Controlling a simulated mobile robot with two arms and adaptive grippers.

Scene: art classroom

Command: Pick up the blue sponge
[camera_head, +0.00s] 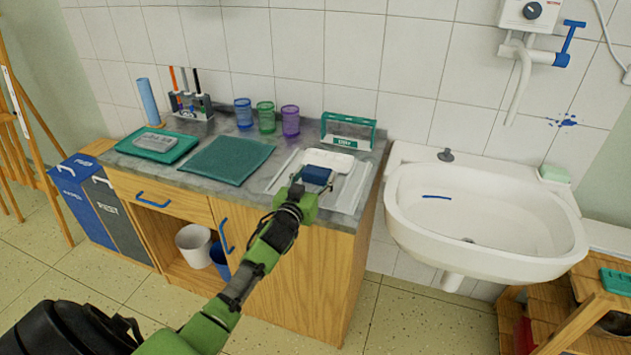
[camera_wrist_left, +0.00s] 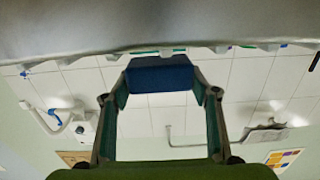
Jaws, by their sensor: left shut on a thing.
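The blue sponge (camera_head: 316,175) is at my left gripper (camera_head: 306,190), above the light tray (camera_head: 348,190) at the right end of the grey counter. In the left wrist view the blue sponge (camera_wrist_left: 160,75) sits between the two fingertips of the left gripper (camera_wrist_left: 162,88), which is shut on it. The gripper hides part of the sponge in the head view, and I cannot tell how far it is above the tray. My right gripper is not in view.
A white sink (camera_head: 480,215) stands right of the counter. A teal mat (camera_head: 226,160), several coloured cups including a purple one (camera_head: 290,121), and a teal-framed rack (camera_head: 348,130) are on the counter (camera_head: 225,187). Bins (camera_head: 90,205) stand at the left.

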